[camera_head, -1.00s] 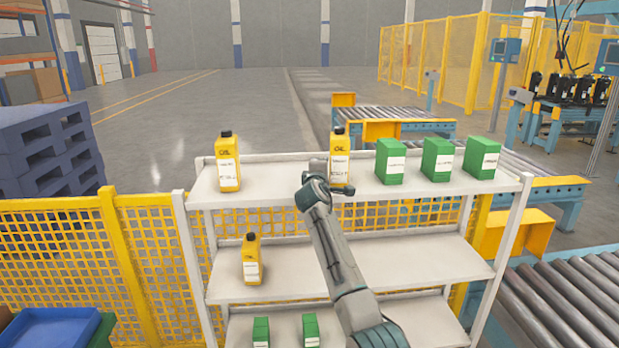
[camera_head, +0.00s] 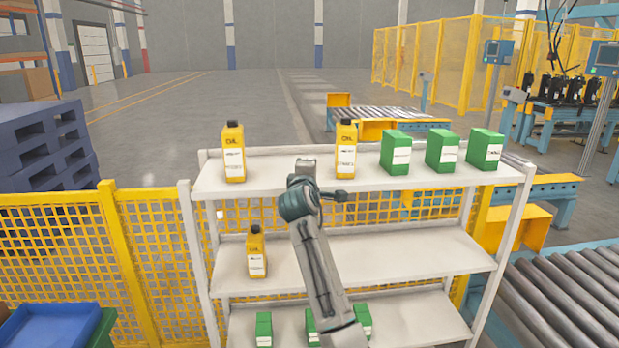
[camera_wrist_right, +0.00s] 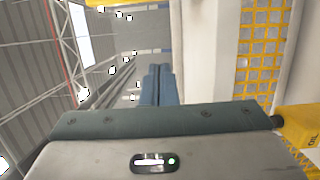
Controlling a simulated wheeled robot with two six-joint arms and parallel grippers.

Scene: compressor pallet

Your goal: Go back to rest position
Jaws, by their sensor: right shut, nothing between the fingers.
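My right arm reaches up from the bottom of the head view, in front of the white shelf rack (camera_head: 400,240). Its gripper (camera_head: 306,164) is at the height of the top shelf, between two yellow oil bottles, left (camera_head: 234,150) and right (camera_head: 346,148), and appears apart from both. In the right wrist view the two blue fingers (camera_wrist_right: 157,84) are together with nothing between them. Part of a yellow oil bottle (camera_wrist_right: 300,128) shows at that view's right edge. My left gripper is in neither view.
Three green boxes (camera_head: 396,152) stand on the top shelf's right. Another oil bottle (camera_head: 256,254) is on the middle shelf, and green boxes (camera_head: 264,328) are on the lower one. Yellow mesh fence (camera_head: 60,245) is behind left; a roller conveyor (camera_head: 560,305) is at right.

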